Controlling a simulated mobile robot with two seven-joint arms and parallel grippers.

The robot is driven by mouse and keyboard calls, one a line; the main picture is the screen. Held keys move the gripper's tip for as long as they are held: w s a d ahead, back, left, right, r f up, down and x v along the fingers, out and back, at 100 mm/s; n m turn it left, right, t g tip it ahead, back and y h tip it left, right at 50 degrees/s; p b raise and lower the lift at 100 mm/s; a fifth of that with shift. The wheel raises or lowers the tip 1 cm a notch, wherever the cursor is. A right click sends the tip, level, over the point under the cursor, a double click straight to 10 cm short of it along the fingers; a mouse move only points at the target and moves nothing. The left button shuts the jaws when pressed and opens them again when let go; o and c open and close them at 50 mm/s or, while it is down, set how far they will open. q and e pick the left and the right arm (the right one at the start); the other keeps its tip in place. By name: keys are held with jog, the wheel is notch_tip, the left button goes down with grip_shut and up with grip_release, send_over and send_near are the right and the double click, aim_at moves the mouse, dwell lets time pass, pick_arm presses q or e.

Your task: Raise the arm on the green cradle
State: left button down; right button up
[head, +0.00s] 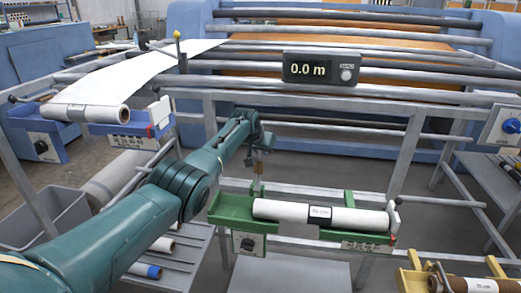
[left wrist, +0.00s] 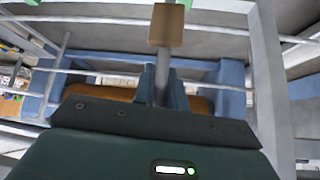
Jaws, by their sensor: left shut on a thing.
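The green cradle (head: 232,208) is mounted on the grey frame in the lower middle of the head view. A white roll (head: 280,211) with a dark-edged label lies in it. My left gripper (head: 262,148) is above the cradle's back left part, near a short green upright (head: 258,187). In the left wrist view my left gripper (left wrist: 162,92) is shut on a grey rod (left wrist: 161,75), seemingly the cradle's arm, with a tan block (left wrist: 167,25) at its end. In the head view the gripper and my arm partly hide where rod and cradle meet. My right gripper is not in view.
A blue cradle (head: 80,127) at left holds a roll feeding a white sheet (head: 130,80). A yellow cradle (head: 415,282) is at lower right. A display (head: 320,68) reads 0.0 m. Grey frame bars surround the green cradle; a grey bin (head: 48,212) stands at left.

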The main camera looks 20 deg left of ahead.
pick_arm(q)
jog(key=shift+s+f, duration=0.1)
jog(key=shift+f, duration=0.2)
jog(key=c, duration=1.7)
grip_release()
jog(key=o, duration=0.3)
jog(key=shift+r, duration=0.15)
jog(key=shift+r, duration=0.1)
jog(key=shift+p+v, duration=0.9)
jog(key=shift+p, duration=0.2)
jog(key=v, duration=1.1)
jog(key=shift+p, duration=0.3)
